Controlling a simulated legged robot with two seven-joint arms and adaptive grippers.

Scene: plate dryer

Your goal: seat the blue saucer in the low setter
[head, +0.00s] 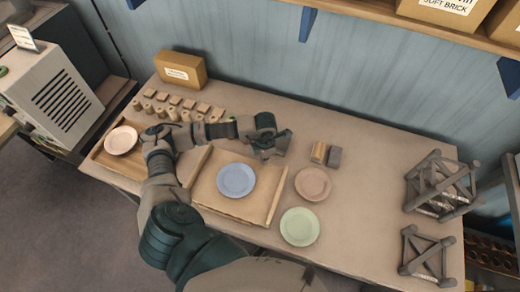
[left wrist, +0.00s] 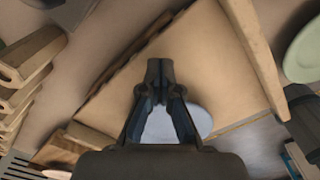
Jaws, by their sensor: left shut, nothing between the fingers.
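The blue saucer (head: 236,180) lies flat on a tan board (head: 262,213) with raised edge strips, near the middle of the table. In the left wrist view the blue saucer (left wrist: 201,118) is partly hidden behind my fingers. The low setter (head: 428,256), a small dark grey frame of crossed bars, stands empty at the table's front right. My left gripper (head: 279,150) is above the board's far right corner, beyond the saucer and apart from it. In the left wrist view my left gripper (left wrist: 159,72) is shut and empty. My right gripper is not in view.
A taller grey frame (head: 441,184) stands behind the low setter. A pink-brown saucer (head: 313,184) and a green saucer (head: 299,227) lie right of the board. Small blocks (head: 326,154) sit behind them. A pale saucer (head: 121,140) is on the left tray. The table right of the saucers is clear.

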